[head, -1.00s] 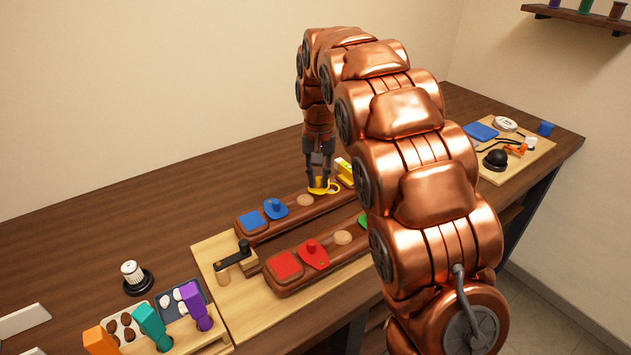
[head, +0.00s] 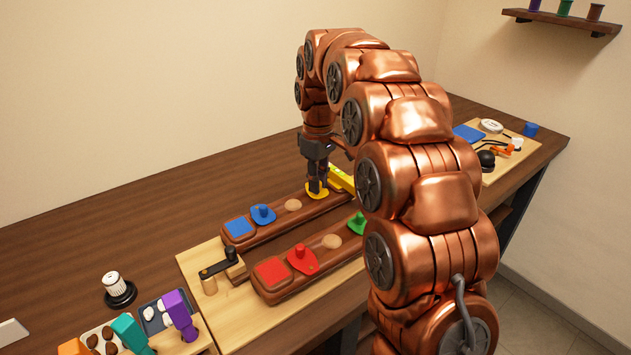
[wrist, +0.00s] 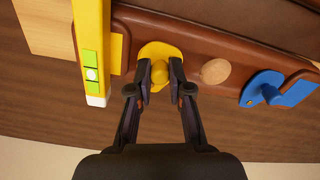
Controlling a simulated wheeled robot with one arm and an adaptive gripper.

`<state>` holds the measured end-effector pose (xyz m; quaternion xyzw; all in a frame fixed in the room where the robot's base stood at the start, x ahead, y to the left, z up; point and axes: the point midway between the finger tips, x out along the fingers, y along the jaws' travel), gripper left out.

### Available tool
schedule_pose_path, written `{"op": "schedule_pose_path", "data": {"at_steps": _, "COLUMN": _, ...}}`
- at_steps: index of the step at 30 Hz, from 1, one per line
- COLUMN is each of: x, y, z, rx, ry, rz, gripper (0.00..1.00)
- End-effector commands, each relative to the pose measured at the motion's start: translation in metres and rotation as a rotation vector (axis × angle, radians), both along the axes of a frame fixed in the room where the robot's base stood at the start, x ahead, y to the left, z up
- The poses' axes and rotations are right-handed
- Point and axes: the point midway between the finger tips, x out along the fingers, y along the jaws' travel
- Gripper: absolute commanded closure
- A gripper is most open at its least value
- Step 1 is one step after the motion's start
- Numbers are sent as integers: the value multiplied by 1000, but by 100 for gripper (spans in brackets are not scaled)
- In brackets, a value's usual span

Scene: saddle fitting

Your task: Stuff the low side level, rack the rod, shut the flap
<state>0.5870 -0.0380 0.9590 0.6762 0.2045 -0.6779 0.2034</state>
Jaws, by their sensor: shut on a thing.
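My gripper (head: 317,187) points down over the far brown padded bar (head: 270,229). In the wrist view my gripper (wrist: 160,78) is shut on the round knob of the yellow flap (wrist: 158,51), which lies on the bar. The yellow flap also shows in the head view (head: 318,194), partly behind the fingers. A yellow level (wrist: 92,38) with green windows lies across the bar beside the flap; its bubble reading is unclear. Handled tools in purple (head: 179,309), teal (head: 130,333) and orange stand at the lower left; I cannot tell which is the rod.
Blue (head: 263,214), red (head: 303,258) and green (head: 357,224) flaps sit on the two bars. Trays with brown and white lumps (head: 152,315) are at lower left. The dark table behind the bars is clear.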

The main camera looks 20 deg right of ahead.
Motion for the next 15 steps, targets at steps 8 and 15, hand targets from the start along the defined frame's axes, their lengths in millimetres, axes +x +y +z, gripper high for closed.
{"op": "schedule_pose_path", "data": {"at_steps": 8, "x": 2, "y": -4, "z": 2, "rx": 0, "ry": -6, "rz": 106, "gripper": 100}}
{"op": "schedule_pose_path", "data": {"at_steps": 15, "x": 2, "y": -5, "z": 2, "rx": -1, "ry": -6, "rz": 135, "gripper": 100}}
